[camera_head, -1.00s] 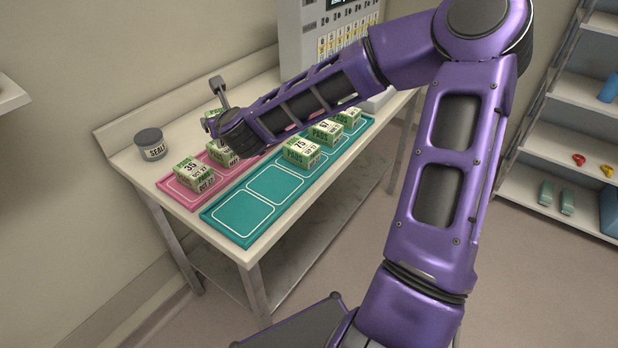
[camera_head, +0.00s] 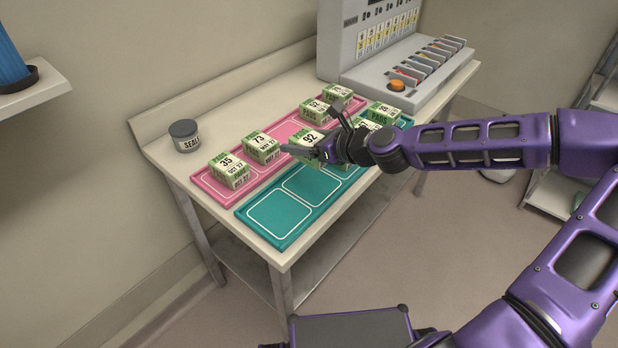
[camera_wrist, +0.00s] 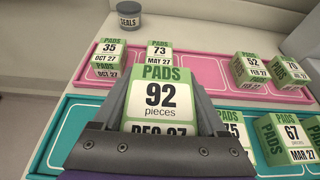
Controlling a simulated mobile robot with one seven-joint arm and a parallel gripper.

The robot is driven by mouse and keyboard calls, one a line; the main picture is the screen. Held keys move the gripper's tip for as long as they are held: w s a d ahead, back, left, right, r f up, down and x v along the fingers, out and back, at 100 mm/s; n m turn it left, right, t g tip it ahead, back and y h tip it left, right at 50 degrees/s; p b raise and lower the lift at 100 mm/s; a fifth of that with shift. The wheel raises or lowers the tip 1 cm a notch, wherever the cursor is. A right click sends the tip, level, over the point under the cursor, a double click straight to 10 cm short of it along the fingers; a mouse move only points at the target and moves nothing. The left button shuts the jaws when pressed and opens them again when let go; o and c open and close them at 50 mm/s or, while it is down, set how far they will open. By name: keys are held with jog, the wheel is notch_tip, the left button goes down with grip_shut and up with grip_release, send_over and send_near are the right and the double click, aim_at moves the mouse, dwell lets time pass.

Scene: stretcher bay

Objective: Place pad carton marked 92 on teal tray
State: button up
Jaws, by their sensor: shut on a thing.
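The pad carton marked 92 (camera_head: 306,139) is green and white. My gripper (camera_head: 322,149) is shut on it, and it shows label up between the jaws in the wrist view (camera_wrist: 160,95). It appears held above the trays, near the border between pink and teal; its exact height I cannot tell. The teal tray (camera_head: 240,213) lies along the table's front, with empty outlined compartments at its left end; one also shows in the wrist view (camera_wrist: 84,125). Cartons marked 75 (camera_wrist: 232,126) and 67 (camera_wrist: 288,138) stand on it to the right, 75 partly hidden by a jaw.
The pink tray (camera_head: 202,180) behind holds cartons 35 (camera_head: 229,168), 73 (camera_head: 260,146), 52 (camera_head: 313,109) and 79 (camera_wrist: 288,70), with a gap between 73 and 52. A seals jar (camera_head: 184,136) stands back left. A grey console (camera_head: 380,60) stands at the right end.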

aim_at(302, 178)
notch_tip(302, 178, down, 9)
jog(key=shift+r+b, duration=0.2)
jog(key=shift+b, duration=0.25)
jog(key=shift+f, duration=0.2)
jog(key=o, duration=1.5)
jog(key=shift+r, duration=0.1)
jog(key=shift+d+r, duration=0.1)
jog(key=shift+r, duration=0.05)
jog(key=p+v, duration=0.1)
jog(key=v, duration=1)
jog(key=shift+s+d+r, duration=0.2)
jog(key=shift+s, duration=0.1)
